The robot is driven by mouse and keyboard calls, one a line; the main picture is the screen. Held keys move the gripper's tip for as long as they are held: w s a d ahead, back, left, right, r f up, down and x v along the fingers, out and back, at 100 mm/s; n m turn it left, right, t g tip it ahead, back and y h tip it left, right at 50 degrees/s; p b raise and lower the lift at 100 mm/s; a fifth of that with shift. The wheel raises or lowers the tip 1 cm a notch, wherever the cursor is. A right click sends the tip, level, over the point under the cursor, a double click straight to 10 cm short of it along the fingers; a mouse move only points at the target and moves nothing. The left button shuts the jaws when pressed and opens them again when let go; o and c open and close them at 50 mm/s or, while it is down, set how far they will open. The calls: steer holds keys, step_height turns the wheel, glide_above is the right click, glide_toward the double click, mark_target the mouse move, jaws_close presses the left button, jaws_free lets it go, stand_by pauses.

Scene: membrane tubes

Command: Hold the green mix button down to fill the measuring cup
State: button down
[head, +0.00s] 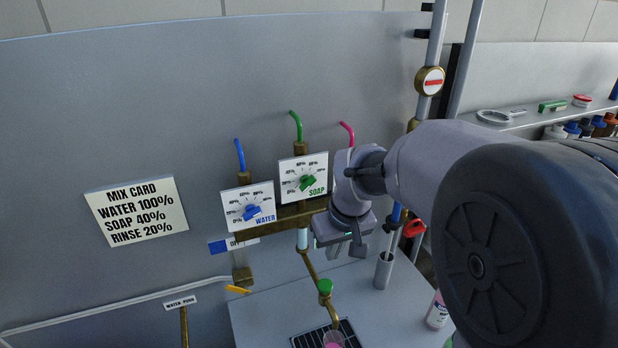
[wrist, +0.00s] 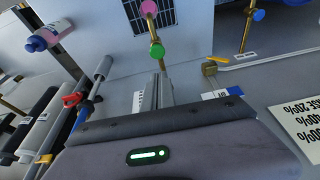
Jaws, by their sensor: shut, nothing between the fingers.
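The round green mix button (head: 325,287) sits on a brass spout below the dial panel. It also shows in the wrist view (wrist: 157,50), beyond my fingertips. My gripper's fingers also show in the wrist view (wrist: 165,78).
The water dial (head: 250,208) and soap dial (head: 303,178) are on the wall; my arm covers the area to their right. A mix card (head: 136,212) hangs left. A grey cylinder (head: 383,271) and bottle (head: 437,311) stand right.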

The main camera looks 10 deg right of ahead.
steer(key=w, duration=0.1)
steer(key=b, duration=0.2)
glide_toward(324, 283)
steer(key=x, duration=0.5)
steer(key=shift+w+f, duration=0.2)
steer(key=shift+f, duration=0.55)
